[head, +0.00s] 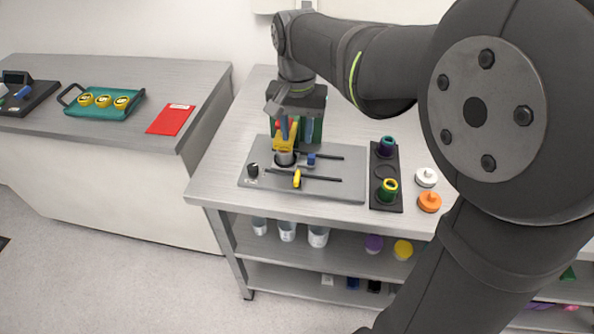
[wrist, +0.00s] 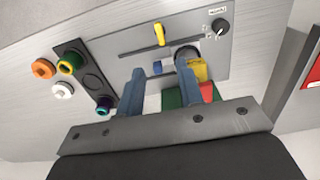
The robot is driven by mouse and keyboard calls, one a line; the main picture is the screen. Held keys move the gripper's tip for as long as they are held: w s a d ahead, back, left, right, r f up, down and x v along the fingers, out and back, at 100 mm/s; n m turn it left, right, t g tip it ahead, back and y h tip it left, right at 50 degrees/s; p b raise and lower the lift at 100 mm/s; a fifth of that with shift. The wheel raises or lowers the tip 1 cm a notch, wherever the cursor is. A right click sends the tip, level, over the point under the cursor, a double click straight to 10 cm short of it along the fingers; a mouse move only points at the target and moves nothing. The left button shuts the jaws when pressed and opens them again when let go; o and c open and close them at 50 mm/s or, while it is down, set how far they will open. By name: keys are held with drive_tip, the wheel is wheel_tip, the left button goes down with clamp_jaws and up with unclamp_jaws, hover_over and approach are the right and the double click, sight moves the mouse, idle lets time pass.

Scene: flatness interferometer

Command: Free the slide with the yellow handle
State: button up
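The yellow handle (head: 297,179) stands on the front black slot of the grey instrument plate (head: 345,189), turned across the slot. It also shows in the wrist view (wrist: 159,34), beyond my fingertips. A small blue handle (head: 311,159) sits at the rear slot; in the wrist view the blue handle (wrist: 157,68) shows between the fingers. My gripper (head: 296,137) is above the back of the plate, behind both handles. In the wrist view my gripper (wrist: 159,68) is open, its two blue-grey fingers apart, with nothing held.
A black knob (head: 253,170) is at the plate's left. A yellow part (head: 286,137) and a dark round port (wrist: 187,52) are close to my fingers. A black holder (head: 387,151) with ringed pieces stands right, beside white (head: 426,177) and orange (head: 429,202) caps.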

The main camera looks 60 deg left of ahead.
sight(297, 176)
wheel_tip(297, 176, down, 13)
drive_tip(key=shift+f, duration=0.15)
clamp_jaws()
